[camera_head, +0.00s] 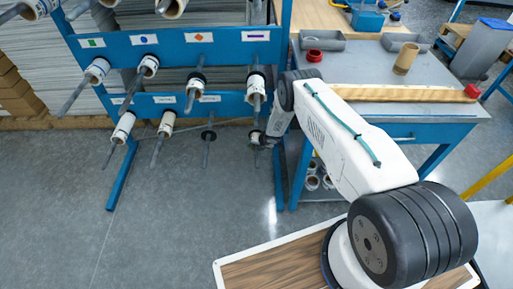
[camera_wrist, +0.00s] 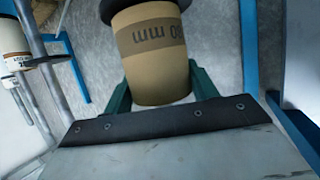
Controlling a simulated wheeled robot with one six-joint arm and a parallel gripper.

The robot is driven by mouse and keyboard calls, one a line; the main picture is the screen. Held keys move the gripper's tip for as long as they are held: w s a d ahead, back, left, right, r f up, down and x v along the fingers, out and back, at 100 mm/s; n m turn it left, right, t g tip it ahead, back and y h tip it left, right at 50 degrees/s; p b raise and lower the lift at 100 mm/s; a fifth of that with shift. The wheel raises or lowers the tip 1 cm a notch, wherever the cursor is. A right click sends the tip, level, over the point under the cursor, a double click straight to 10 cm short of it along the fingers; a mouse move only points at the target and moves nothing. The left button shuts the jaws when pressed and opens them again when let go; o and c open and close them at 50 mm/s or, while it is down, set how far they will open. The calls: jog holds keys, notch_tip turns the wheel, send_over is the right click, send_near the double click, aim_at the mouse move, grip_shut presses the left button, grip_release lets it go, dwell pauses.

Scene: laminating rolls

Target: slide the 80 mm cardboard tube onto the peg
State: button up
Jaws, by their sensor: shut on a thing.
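The cardboard tube (camera_wrist: 152,60) is tan with a darker printed band reading "mm" and part of a number, upside down in the wrist view. My gripper (camera_wrist: 160,88) is shut on it, with a green finger on each side. A black disc (camera_wrist: 112,8) shows at the tube's far end; I cannot tell whether they touch. The tube is mostly hidden there. I cannot see whether a peg is inside it.
The blue rack (camera_head: 170,47) carries several pegs, some with white rolls, such as one roll (camera_head: 255,85) just above my wrist. A bare peg (camera_head: 207,150) stands to the left. The workbench (camera_head: 365,65) at right holds trays and another cardboard tube (camera_head: 405,58).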

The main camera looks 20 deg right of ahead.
dwell(0.3)
jog(key=o, duration=1)
jog(key=shift+v, duration=3.9)
